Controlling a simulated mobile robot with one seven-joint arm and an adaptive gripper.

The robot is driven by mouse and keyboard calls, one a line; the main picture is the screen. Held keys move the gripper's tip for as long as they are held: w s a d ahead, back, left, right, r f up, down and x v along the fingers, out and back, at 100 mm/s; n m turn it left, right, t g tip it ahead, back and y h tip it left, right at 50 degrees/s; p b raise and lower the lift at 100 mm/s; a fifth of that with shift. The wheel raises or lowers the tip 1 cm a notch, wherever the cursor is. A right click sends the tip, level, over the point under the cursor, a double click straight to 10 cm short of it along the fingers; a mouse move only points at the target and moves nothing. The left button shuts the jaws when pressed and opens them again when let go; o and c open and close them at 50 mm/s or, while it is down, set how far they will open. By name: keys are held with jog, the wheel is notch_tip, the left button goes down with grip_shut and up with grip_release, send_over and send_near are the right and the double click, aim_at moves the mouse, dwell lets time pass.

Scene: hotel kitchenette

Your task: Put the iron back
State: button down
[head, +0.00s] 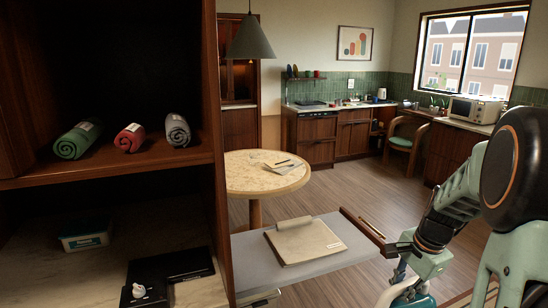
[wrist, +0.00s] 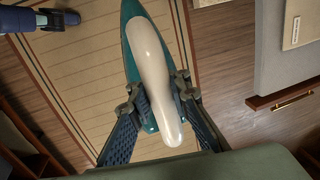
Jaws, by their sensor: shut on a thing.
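The iron, with a cream handle (wrist: 155,50) and a teal body (wrist: 133,30), is between the fingers of my gripper (wrist: 157,92) in the wrist view. The fingers are shut on the handle from both sides, and the iron hangs above the floor. In the head view my gripper (head: 412,268) is at the lower right, with part of the iron (head: 412,301) showing at the bottom edge; the rest is cut off.
A dark wood shelf unit (head: 187,160) on the left holds rolled towels (head: 130,138) above, and a lidded box (head: 86,235) and black flat objects (head: 172,266) below. A grey surface (head: 255,272) carries a folder (head: 304,241). A round table (head: 240,175) stands behind.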

jog(key=s+a+f+n+g, duration=0.1)
jog(key=a+f+n, duration=0.2)
jog(key=a+n, duration=0.4)
jog(key=s+a+f+n+g+y, duration=0.1)
jog(key=a+f+n, duration=0.2)
jog(key=a+n, duration=0.4)
jog(key=a, duration=0.4)
jog(key=shift+s+a+f, duration=0.15)
jog(key=shift+f, duration=0.1)
